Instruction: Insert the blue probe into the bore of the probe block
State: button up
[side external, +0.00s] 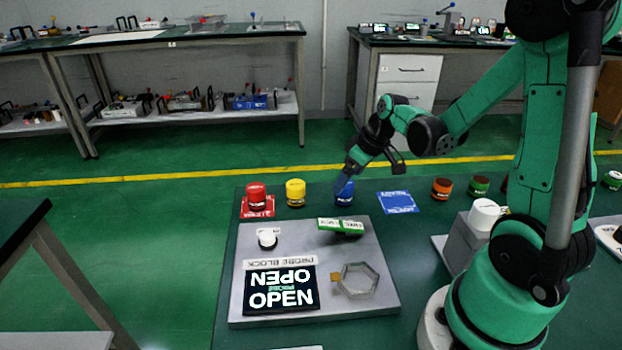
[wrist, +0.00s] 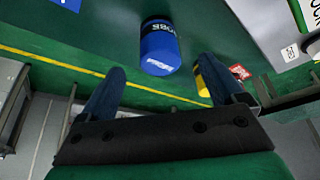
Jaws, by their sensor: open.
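The blue probe (side external: 344,196) is a short blue cylinder with a white label, on the green table behind the grey plate. My gripper (side external: 344,182) points down at it from above in the side view and overlaps its top. In the wrist view, the blue probe (wrist: 159,50) shows just beyond and between the fingertips of my open gripper (wrist: 161,74), with nothing held. The probe block (side external: 238,302) is a grey plate with a "PROBE BLOCK" label and a black "OPEN" display (side external: 281,290). A hexagonal ring (side external: 372,292) sits at its right; I cannot tell if this is the bore.
A yellow cylinder (side external: 295,194) and a red cylinder (side external: 256,194) on a red card stand left of the probe. A blue card (side external: 398,202) lies right of it. Orange (side external: 441,190) and green (side external: 479,187) cylinders stand further right. A green-topped part (side external: 342,225) rises from the plate.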

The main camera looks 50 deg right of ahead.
jog(key=shift+x, duration=1.6)
grip_shut()
